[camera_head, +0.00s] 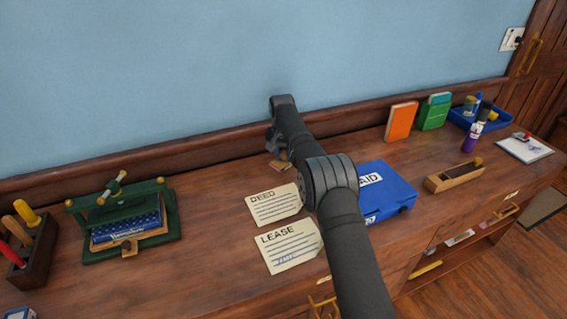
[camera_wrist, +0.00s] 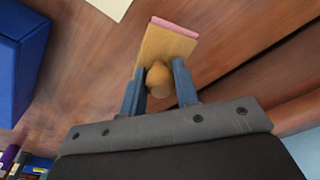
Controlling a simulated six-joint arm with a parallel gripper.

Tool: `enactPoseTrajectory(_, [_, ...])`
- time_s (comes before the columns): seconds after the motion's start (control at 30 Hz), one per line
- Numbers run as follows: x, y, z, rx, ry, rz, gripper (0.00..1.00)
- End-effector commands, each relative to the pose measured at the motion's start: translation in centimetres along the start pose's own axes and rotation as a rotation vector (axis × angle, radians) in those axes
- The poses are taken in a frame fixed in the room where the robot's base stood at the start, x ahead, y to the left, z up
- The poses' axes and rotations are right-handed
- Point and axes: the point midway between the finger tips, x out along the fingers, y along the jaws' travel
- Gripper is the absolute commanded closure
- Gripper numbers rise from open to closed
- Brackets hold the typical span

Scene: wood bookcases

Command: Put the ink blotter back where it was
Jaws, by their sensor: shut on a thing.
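The ink blotter (camera_wrist: 168,48) is a tan wooden block with a round knob and a pink edge. My gripper (camera_wrist: 158,88) is shut on its knob, one blue-grey finger on each side. In the head view my gripper (camera_head: 274,142) is near the back of the bookcase top, by the wall ledge, with the blotter (camera_head: 280,165) below it. The arm partly hides both; whether the blotter touches the wood is unclear. The DEED card (camera_head: 274,204) and LEASE card (camera_head: 289,246) lie nearer the front.
A blue AID box (camera_head: 385,190) stands right of my arm, with a wooden plane (camera_head: 453,177) beyond. Orange (camera_head: 401,122) and green (camera_head: 433,115) books stand at the back right. A green press (camera_head: 124,218) and tool rack (camera_head: 33,248) stand left. Wood between press and cards is clear.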

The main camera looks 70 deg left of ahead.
Motion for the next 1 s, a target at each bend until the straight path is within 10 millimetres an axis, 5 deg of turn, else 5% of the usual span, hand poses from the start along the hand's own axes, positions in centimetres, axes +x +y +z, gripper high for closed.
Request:
enactPoseTrajectory(0.27, [3.6,0.1,0.5,0.0,-0.001,0.001,0.99])
enactPoseTrajectory(0.63, [4.0,0.1,0.5,0.0,-0.001,0.0,0.99])
enactPoseTrajectory(0.67, [4.0,0.1,0.5,0.0,-0.001,0.001,0.66])
enactPoseTrajectory(0.73, [4.0,0.1,0.5,0.0,-0.001,0.001,0.52])
enactPoseTrajectory(1.0, [3.9,0.1,0.5,0.0,-0.001,0.0,0.5])
